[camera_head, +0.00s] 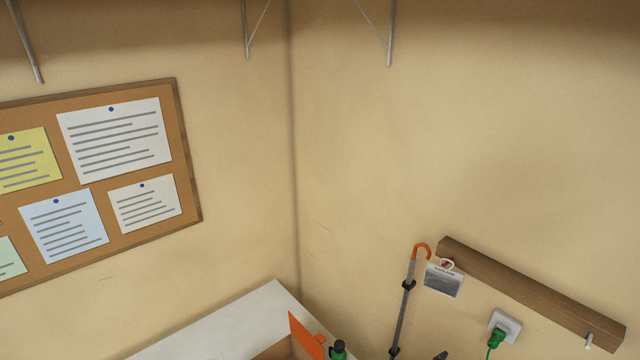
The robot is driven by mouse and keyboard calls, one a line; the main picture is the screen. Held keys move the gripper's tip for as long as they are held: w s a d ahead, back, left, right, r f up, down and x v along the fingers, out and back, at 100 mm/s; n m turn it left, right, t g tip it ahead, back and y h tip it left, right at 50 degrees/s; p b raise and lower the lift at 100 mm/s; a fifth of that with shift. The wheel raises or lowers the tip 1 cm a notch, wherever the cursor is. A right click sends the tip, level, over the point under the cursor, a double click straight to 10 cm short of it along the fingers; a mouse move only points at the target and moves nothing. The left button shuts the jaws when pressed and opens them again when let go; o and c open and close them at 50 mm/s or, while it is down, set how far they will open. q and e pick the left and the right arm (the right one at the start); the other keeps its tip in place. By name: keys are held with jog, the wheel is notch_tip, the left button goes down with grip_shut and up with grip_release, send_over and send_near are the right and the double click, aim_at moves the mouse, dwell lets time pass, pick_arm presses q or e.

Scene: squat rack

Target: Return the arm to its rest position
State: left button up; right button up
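Neither of my arms nor grippers shows in the head view. The view looks at the upper part of a room corner, so where my arms stand is hidden from me.
A cork board (190,170) with pinned papers hangs on the left wall. A wooden rail (530,292) on the right wall has a card and an orange-hooked pole (403,310) near its left end. A green plug (496,338) sits in a socket. A white surface (235,318) is below.

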jog(key=s+a+f+m+g+y, duration=0.1)
jog(key=s+f+m+g+y, duration=0.3)
jog(key=s+f+m, duration=0.65)
jog(key=s+a+f+m+g+y, duration=0.1)
jog(key=s+f+m+g+y, duration=0.25)
jog(key=s+f+m, duration=0.7)
jog(key=s+f+b, duration=0.2)
jog(key=f+b, duration=0.2)
jog(key=f, duration=1)
jog(key=s+a+f+g+b, duration=0.1)
jog(key=f+b, duration=0.4)
jog(key=f, duration=0.9)
jog(key=s+f+b, duration=0.2)
jog(key=f+b, duration=0.2)
jog(key=f, duration=1)
pick_arm(q)
jog(key=s+f+b, duration=0.3)
jog(key=f+b, duration=0.8)
jog(key=f, duration=1.3)
jog(key=shift+f, duration=0.15)
pick_arm(e)
jog(key=s+f+g, duration=0.1)
jog(key=s+f, duration=0.9)
jog(key=f, duration=0.3)
jog(key=s+f+y, duration=0.1)
jog(key=s+f, duration=0.8)
jog(key=f, duration=0.5)
jog(key=shift+s+f+g, duration=0.2)
jog(key=shift+s+g, duration=0.15)
jog(key=shift+a, duration=0.1)
